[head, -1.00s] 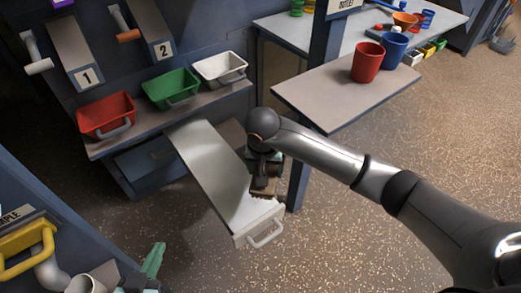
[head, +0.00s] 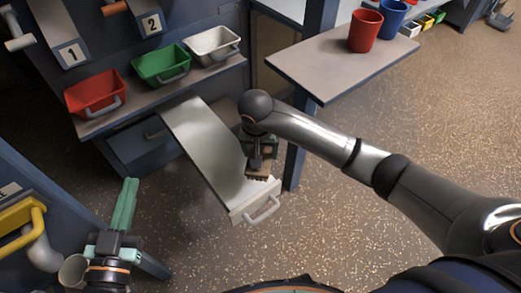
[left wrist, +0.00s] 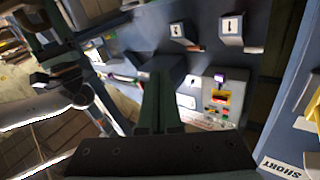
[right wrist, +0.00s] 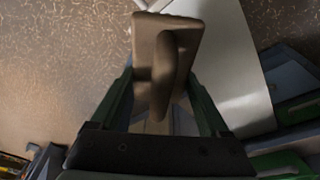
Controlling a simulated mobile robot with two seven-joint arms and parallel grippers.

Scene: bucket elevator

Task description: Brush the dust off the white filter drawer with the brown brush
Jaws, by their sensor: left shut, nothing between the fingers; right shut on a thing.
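The white filter drawer (head: 205,145) is pulled out below the bin shelf, its handle end toward me. Its floor looks grey along most of its length and whiter near the front. My right gripper (head: 262,150) is shut on the brown brush (head: 257,172), over the drawer's right side near the front. Whether the bristles touch the drawer floor is unclear. The brush (right wrist: 165,65) fills the space between the fingers in the right wrist view, with the drawer (right wrist: 235,60) behind it. My left gripper (head: 126,205) is shut and empty, left of the drawer, fingers pointing up.
Red (head: 95,97), green (head: 162,65) and white (head: 211,46) bins stand on the shelf above the drawer. A side table (head: 320,70) with a red cup (head: 364,30) and a blue cup (head: 392,15) is at right. A yellow-handled container (head: 20,220) is at left.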

